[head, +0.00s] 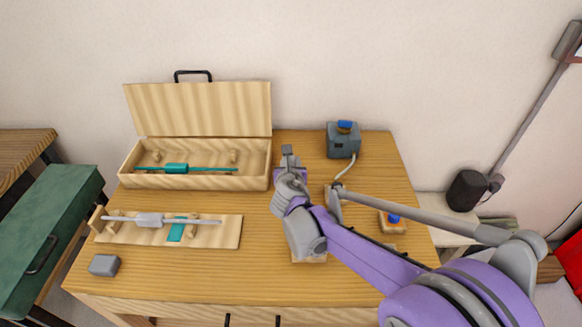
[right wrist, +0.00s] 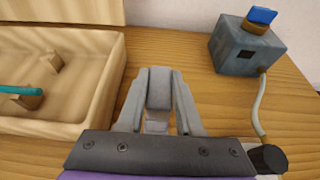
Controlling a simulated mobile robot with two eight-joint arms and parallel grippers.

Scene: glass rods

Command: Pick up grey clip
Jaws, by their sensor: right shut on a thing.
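My right gripper (head: 289,160) is above the table just right of the open wooden case. In the right wrist view its fingers (right wrist: 158,100) are shut on the grey clip (right wrist: 159,88), a small block between the fingertips. In the head view the clip (head: 286,150) is tiny and partly hidden by the gripper. A similar grey piece (head: 150,219) sits on a glass rod on the wooden rack at the left. My left gripper is not in view.
The open wooden case (head: 264,180) holds a rod with a teal clip (head: 176,168). A grey-blue box (head: 343,143) with a blue top and a cable stands at the back right. A grey block (head: 104,265) lies front left.

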